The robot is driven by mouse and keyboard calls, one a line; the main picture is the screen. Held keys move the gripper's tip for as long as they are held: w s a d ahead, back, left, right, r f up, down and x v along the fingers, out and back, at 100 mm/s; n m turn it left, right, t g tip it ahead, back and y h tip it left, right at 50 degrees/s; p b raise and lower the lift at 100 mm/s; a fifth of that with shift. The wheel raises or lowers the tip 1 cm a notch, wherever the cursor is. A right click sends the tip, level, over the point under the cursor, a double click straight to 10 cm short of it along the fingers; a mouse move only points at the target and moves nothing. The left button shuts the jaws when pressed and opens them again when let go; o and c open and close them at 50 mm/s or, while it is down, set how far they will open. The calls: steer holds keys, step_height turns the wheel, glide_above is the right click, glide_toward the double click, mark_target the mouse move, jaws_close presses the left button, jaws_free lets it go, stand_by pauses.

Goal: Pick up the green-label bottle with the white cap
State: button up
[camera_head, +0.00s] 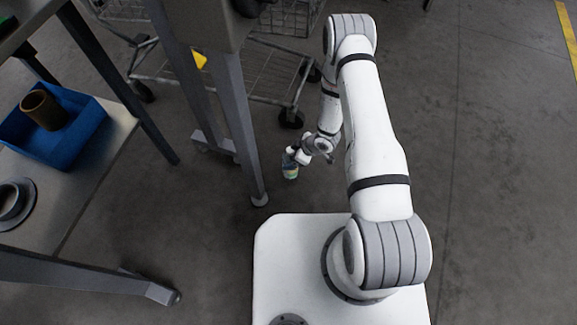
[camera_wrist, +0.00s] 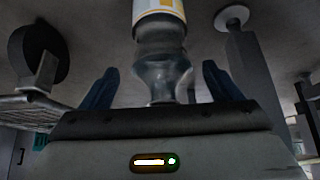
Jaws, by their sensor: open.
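A clear bottle (camera_head: 290,172) with a greenish and blue band shows below the end of my arm in the head view, close to the table leg. In the wrist view the bottle (camera_wrist: 161,48) points its narrow end toward my gripper; part of a white and yellow label shows at the top edge. Its cap is not clear in either view. My gripper (camera_wrist: 160,80) is open, with one dark blue finger on each side of the bottle's narrow end and gaps between. In the head view my gripper (camera_head: 296,157) is small and partly hidden.
A grey table leg (camera_head: 238,125) with a foot stands just left of the bottle. A wire cart (camera_head: 250,75) with casters is behind. A bench at the left holds a blue bin (camera_head: 82,112). Open floor (camera_head: 490,150) lies to the right.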

steer(key=shift+x, duration=1)
steer(key=shift+d, duration=0.1)
jaws_close()
steer(key=shift+r, duration=0.1)
